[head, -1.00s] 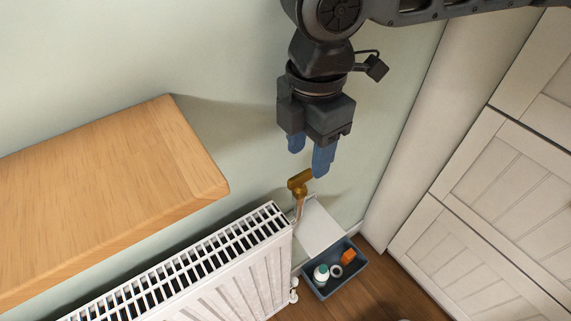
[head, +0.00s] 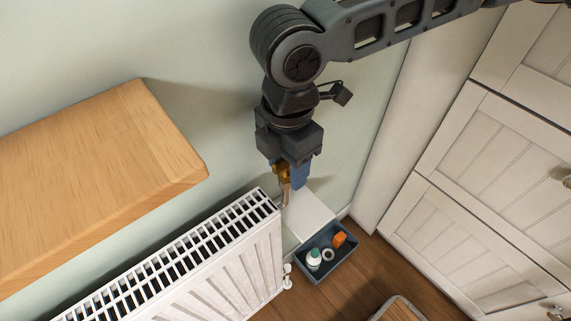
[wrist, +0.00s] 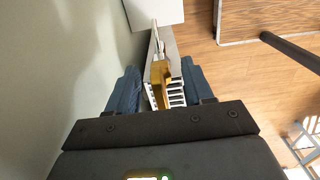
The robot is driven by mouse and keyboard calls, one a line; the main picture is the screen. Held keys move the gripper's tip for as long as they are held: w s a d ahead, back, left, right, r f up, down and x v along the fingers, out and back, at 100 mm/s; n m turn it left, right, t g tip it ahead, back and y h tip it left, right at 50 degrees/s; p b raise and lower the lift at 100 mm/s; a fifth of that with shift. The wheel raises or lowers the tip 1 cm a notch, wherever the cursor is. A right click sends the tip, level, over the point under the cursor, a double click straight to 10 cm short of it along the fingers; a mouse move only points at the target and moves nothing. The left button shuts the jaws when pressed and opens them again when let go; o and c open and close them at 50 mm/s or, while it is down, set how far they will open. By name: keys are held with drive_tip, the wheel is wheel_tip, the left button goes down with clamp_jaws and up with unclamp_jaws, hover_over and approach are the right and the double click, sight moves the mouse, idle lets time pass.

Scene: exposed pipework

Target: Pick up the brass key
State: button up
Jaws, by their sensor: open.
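The brass key (head: 282,172) stands upright at the right end of the radiator, close to the wall, with a thin copper-coloured part below it. My gripper (head: 289,178) is open, pointing down, with its blue fingers at the height of the key's head. In the wrist view the brass key (wrist: 160,72) shows between the two blue fingers (wrist: 160,85), with some room on each side. I cannot tell whether either finger touches it. In the head view one finger is partly hidden around the key.
The white radiator (head: 225,240) stands just left of the key. A wooden shelf (head: 110,165) juts out at the left. A white panel (head: 308,216) and a dark tray (head: 326,276) with small items lie below right. White cabinet doors (head: 490,190) stand at the right.

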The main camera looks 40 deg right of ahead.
clamp_jaws()
idle(0.3)
drive_tip(key=shift+r, duration=0.15)
